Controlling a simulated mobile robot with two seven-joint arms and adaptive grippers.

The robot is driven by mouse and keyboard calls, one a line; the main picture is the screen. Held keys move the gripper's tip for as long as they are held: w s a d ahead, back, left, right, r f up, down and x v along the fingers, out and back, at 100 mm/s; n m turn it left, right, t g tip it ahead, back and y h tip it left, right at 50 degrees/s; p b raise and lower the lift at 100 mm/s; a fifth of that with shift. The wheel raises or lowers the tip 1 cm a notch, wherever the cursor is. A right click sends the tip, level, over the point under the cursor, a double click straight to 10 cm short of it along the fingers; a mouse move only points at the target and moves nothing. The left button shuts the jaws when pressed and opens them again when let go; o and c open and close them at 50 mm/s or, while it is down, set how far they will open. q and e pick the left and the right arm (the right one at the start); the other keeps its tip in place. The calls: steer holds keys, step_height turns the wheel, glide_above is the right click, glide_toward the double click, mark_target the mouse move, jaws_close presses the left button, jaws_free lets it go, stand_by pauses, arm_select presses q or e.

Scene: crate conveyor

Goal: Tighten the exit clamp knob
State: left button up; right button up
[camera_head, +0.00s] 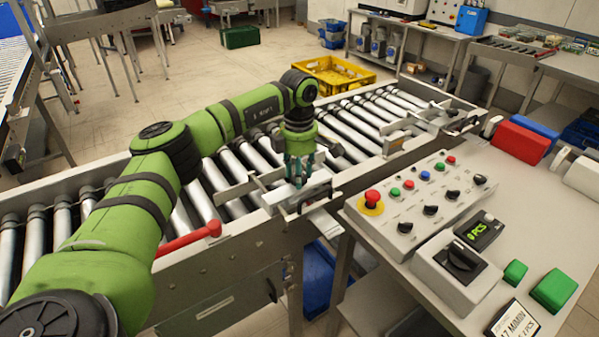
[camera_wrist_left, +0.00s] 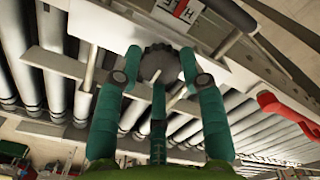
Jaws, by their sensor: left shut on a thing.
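The exit clamp knob (camera_wrist_left: 158,60) is a dark grey, scalloped disc in the left wrist view. My left gripper (camera_wrist_left: 162,68) has its teal fingers around the knob and is shut on it. In the head view the left gripper (camera_head: 301,180) points down at the clamp plate (camera_head: 316,193) on the near side rail of the roller conveyor. The knob is hidden behind the fingers there. My right gripper is in neither view.
A red lever (camera_head: 190,242) sits on the conveyor's near rail, left of the gripper. A control panel (camera_head: 408,236) with buttons and knobs stands close on the right. A yellow crate (camera_head: 334,75) lies beyond the rollers (camera_head: 365,125), which look empty.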

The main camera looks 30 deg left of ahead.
arm_select(q)
steer(key=shift+s+f, duration=0.15)
steer(key=o, duration=1.1)
steer(key=shift+a, duration=0.1)
steer(key=shift+o, duration=0.2)
steer(key=shift+r, duration=0.55)
step_height(320, 180, up, 11)
